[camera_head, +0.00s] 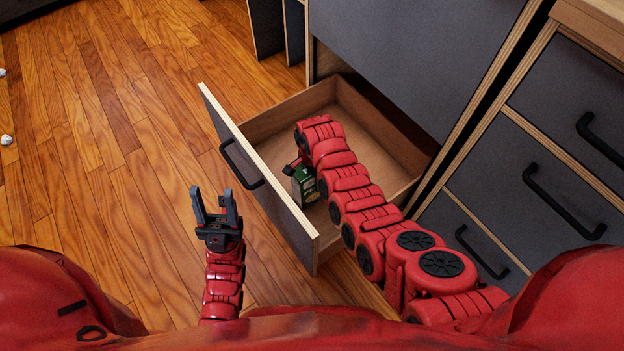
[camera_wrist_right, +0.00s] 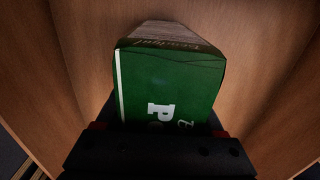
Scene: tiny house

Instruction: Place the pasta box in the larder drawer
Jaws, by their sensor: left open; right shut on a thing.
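The larder drawer (camera_head: 268,127) is pulled open, with a dark front, a black handle and bare wooden insides. The green pasta box (camera_head: 303,187) is inside the drawer's outline, near its front panel, partly hidden by my right arm. In the right wrist view the green box (camera_wrist_right: 168,85) is held between the dark jaws of my right gripper (camera_wrist_right: 160,135), with wooden drawer walls around it. I cannot tell whether the box touches the drawer floor. My left gripper (camera_head: 217,208) is open and empty, in front of the drawer and left of it, above the wooden floor.
A dark cabinet panel (camera_head: 420,55) rises behind the open drawer. Closed drawers with black handles (camera_head: 560,200) stand at the right. The wooden floor (camera_head: 110,120) at the left is mostly clear, with small white things at the far left edge.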

